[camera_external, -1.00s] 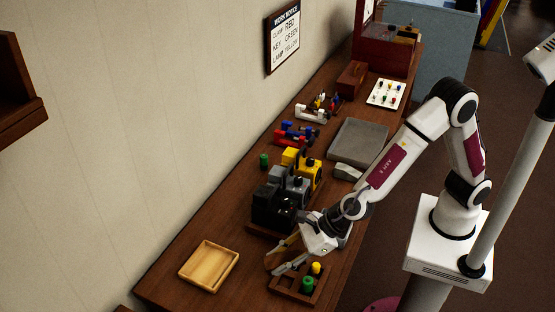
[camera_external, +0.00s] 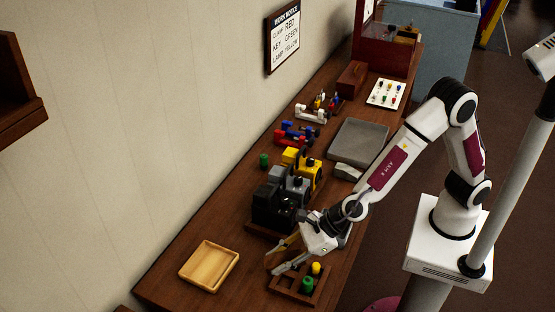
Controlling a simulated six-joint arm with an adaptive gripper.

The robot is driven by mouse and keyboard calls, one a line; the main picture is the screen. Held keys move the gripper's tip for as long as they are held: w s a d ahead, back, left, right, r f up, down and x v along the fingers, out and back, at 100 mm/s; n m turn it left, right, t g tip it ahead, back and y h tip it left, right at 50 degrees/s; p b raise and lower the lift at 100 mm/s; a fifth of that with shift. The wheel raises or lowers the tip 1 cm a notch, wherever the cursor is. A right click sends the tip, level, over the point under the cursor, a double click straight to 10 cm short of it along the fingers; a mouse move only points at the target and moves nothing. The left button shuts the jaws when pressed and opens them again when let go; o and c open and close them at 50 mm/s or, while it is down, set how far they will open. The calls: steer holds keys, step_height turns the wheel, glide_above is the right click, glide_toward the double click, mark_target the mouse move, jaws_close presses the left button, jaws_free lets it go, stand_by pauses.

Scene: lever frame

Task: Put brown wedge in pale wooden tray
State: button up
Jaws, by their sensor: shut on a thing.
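The pale wooden tray (camera_external: 209,285) lies flat and empty at the near left end of the bench. My gripper (camera_external: 277,258) is low over the bench, to the right of the tray and apart from it. It is shut on the brown wedge (camera_external: 285,257), which shows only partly between the fingers. The wedge's brown is close to the bench colour, so its outline and any gap below it are hard to tell.
A dark wooden holder (camera_external: 291,291) with green and yellow pegs stands just below my gripper. A black block-like device (camera_external: 272,208) stands behind it. Bare bench lies between tray and gripper. The wall borders the left side.

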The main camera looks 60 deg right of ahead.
steer(key=shift+w+d+f, duration=0.15)
steer(key=shift+d+f, duration=0.05)
steer(key=shift+f, duration=0.25)
steer(key=shift+w+f, duration=0.45)
steer(key=shift+w, duration=0.15)
steer(key=w+d+r+m+t+h, duration=0.1)
steer(key=w+r+m+h, duration=0.1)
steer(key=w, duration=0.7)
steer(key=w+d+r+m+t+h, duration=0.1)
steer(key=w+r+m+t+h, duration=0.1)
steer(key=w+m, duration=0.4)
steer(key=w+r+h, duration=0.1)
steer(key=w+r, duration=0.1)
steer(key=w, duration=0.1)
steer(key=shift+t, duration=0.3)
steer(key=shift+w+r+m, duration=0.15)
steer(key=shift+m, duration=0.15)
steer(key=shift+f, duration=3.15)
